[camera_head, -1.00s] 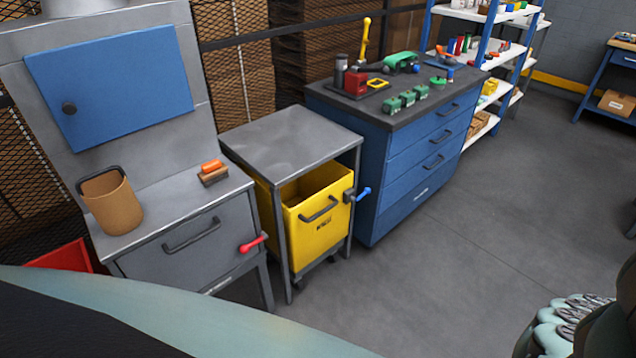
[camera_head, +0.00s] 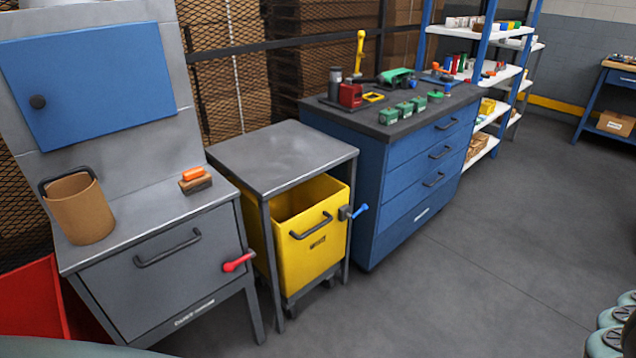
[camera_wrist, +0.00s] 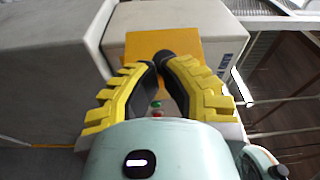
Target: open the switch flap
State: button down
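In the wrist view, an orange-yellow panel (camera_wrist: 190,45) lies just beyond my gripper (camera_wrist: 158,66). It may be the switch flap, but I cannot tell for sure. A green button (camera_wrist: 156,104) and a red button (camera_wrist: 154,113) show between the fingers. My gripper's yellow ridged fingers have their dark tips together, with nothing seen held. The tips overlap the panel in the picture; contact cannot be told. The gripper is outside the head view.
A grey oven-like unit (camera_head: 165,280), a yellow bin (camera_head: 315,258) under a metal table (camera_head: 285,155), and blue drawers (camera_head: 410,195) line the wall.

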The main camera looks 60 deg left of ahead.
jog(key=shift+w+d+m+g+b, duration=0.3)
jog(key=shift+w+m+g+b, duration=0.4)
jog(key=shift+g+b, duration=0.35)
jog(key=shift+w+d+b, duration=0.45)
jog(key=shift+w+b, duration=0.35)
jog(key=shift+b, duration=0.1)
jog(key=shift+w+d+b, duration=0.35)
jog(key=shift+w, duration=0.1)
dwell(1.3)
jog(key=s+a+p, duration=0.2)
jog(key=s+a, duration=0.1)
jog(key=w+a+b, duration=0.4)
jog(key=w+b, duration=0.3)
jog(key=w, duration=0.1)
jog(key=shift+w+a+b, duration=0.3)
jog(key=shift+a+b, duration=0.05)
dwell(0.6)
